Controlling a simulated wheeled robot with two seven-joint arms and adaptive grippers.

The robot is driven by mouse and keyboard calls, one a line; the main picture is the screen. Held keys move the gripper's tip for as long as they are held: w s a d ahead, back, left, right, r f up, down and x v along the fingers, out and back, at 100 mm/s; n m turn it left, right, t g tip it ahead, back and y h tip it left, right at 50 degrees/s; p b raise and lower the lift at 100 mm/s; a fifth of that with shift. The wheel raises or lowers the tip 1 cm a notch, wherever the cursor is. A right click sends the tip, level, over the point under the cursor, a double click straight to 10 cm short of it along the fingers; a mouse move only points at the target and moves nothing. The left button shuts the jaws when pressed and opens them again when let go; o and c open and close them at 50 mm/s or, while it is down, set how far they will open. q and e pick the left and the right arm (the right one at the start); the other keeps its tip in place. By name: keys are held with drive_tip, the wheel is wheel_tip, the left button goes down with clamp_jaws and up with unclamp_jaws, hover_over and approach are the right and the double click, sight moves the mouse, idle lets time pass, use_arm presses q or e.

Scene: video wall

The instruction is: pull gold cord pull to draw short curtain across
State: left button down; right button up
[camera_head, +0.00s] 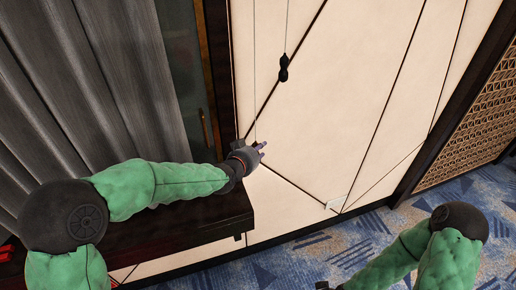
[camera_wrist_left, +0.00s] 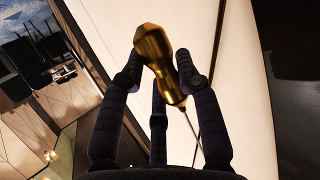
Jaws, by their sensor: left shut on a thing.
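In the left wrist view the gold cord pull (camera_wrist_left: 156,62) sits between the dark fingers of my left gripper (camera_wrist_left: 160,75), which is shut on it. A thin cord runs from the pull's narrow end. In the head view my left gripper (camera_head: 262,150) is in front of the cream panelled wall, at the lower end of a thin hanging cord (camera_head: 254,80); the pull is mostly hidden there. A grey curtain (camera_head: 125,70) hangs in folds at the left.
A black cord pull (camera_head: 284,68) hangs on another cord, right of and above my left gripper. A dark ledge (camera_head: 190,225) lies below my left forearm. A lattice panel (camera_head: 480,125) stands at the right. Blue patterned carpet (camera_head: 370,240) is clear below.

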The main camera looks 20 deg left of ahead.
use_arm(q)
wheel_tip(320, 180, down, 7)
drive_tip(key=b, duration=0.4)
drive_tip(key=shift+b, duration=0.3)
drive_tip(key=shift+s+a, duration=0.1)
drive_tip(key=c, duration=1.1)
unclamp_jaws()
drive_tip(key=shift+f, duration=0.1)
drive_tip(key=shift+c, duration=0.2)
drive_tip(key=shift+o, duration=1.3)
drive_tip(key=shift+f, duration=0.1)
drive_tip(key=shift+r, duration=0.2)
drive_tip(key=v, duration=1.1)
drive_tip(key=shift+s+r, duration=0.2)
drive_tip(key=shift+s, duration=0.1)
